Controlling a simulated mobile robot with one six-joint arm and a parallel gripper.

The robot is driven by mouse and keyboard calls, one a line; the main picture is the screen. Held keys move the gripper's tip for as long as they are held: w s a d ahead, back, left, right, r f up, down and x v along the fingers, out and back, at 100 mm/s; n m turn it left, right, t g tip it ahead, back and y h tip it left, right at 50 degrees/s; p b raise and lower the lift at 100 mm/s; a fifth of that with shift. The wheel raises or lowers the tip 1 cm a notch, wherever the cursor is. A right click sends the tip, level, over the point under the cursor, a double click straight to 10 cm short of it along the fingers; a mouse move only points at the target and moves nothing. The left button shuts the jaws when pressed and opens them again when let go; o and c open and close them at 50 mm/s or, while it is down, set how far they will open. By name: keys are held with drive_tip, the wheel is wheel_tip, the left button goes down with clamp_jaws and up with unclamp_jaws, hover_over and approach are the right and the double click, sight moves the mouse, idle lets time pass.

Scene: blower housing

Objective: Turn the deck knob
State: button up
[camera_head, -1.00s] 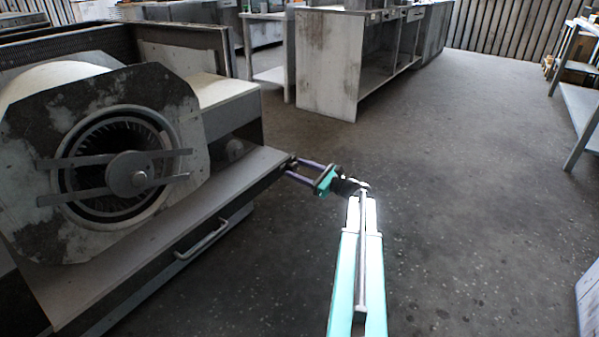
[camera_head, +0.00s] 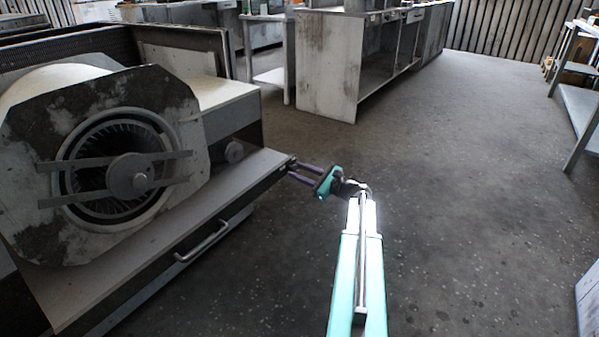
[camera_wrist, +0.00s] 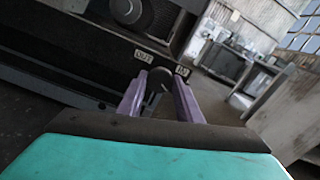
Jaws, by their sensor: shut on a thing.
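The deck knob (camera_wrist: 157,82) is a dark rounded piece on the front face of the deck (camera_head: 150,252), just below two small white labels (camera_wrist: 143,56). My gripper (camera_wrist: 160,82) has its two purple fingers on either side of the knob and is shut on it. In the head view my gripper (camera_head: 292,168) reaches the right end of the deck's front edge, and the knob is too small and covered to make out clearly there.
The blower housing (camera_head: 180,105) with its round fan opening stands on the deck to the left. A bar handle (camera_head: 202,241) sticks out of the deck front. A worn cabinet (camera_head: 326,65) stands behind.

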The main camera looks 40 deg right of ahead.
drive_tip(key=shift+n, duration=2.9)
drive_tip(key=o, duration=1)
drive_tip(key=shift+o, duration=0.2)
drive_tip(key=p+v, duration=0.4)
drive_tip(key=v, duration=1)
drive_tip(key=shift+a+f, duration=0.1)
